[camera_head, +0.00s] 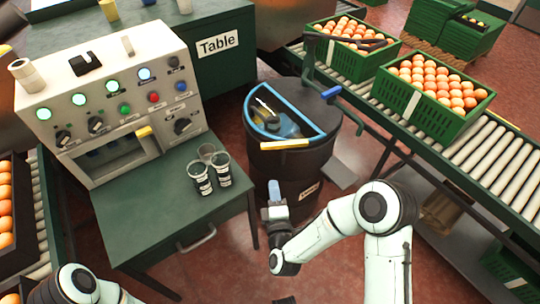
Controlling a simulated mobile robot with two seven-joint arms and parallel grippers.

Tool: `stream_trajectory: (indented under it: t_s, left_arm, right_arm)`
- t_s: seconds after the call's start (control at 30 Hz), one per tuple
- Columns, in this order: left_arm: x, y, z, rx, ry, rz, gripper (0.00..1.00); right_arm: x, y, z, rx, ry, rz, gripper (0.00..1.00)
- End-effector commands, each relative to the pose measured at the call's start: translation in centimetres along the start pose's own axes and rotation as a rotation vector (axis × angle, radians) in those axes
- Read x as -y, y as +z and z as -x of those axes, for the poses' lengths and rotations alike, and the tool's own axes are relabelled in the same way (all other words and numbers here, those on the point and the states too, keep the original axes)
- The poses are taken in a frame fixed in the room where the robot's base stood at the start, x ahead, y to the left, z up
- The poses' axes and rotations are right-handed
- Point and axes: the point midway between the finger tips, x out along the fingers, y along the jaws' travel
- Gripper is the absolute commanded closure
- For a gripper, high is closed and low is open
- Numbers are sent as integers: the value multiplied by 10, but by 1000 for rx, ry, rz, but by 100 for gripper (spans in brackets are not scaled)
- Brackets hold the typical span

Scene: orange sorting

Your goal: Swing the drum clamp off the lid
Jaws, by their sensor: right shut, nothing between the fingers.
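A black drum (290,168) stands on the floor in the middle of the view. Its dark lid (300,92) has a blue-rimmed, half-round opening with blue and yellow items inside. A yellow bar (285,144) lies along the front edge of the top. A blue handle (331,92) on a dark arm sits at the right of the rim; I cannot tell which of these two is the clamp. My right gripper (274,188) is shut and empty, in front of the drum and below the yellow bar. My left arm shows at the bottom left; its gripper is out of view.
A control panel (120,95) and green table (165,200) with several cups stand left. A roller conveyor (475,150) with green crates (440,120) of oranges runs close along the right. A grey pedal (341,174) projects at the drum's right foot.

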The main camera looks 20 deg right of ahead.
Motion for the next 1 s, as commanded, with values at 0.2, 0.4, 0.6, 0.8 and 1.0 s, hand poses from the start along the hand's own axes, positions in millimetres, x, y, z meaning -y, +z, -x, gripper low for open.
stream_trajectory:
  t_s: [0.2,0.4,0.6,0.8,1.0]
  left_arm:
    - [2,-7,-6,-20,-1,2,57]
    - [5,-18,-13,-50,-3,4,57]
    - [7,-28,-19,-79,-5,6,57]
    - [8,-32,-21,-92,-6,7,57]
    - [8,-33,-21,-93,-6,7,57]
  right_arm:
    - [1,2,-44,6,2,-1,100]
    - [2,2,-86,6,0,-1,100]
    - [3,1,-116,4,-2,1,100]
    - [1,1,-127,2,-2,2,100]
    - [1,0,-128,1,-2,2,100]
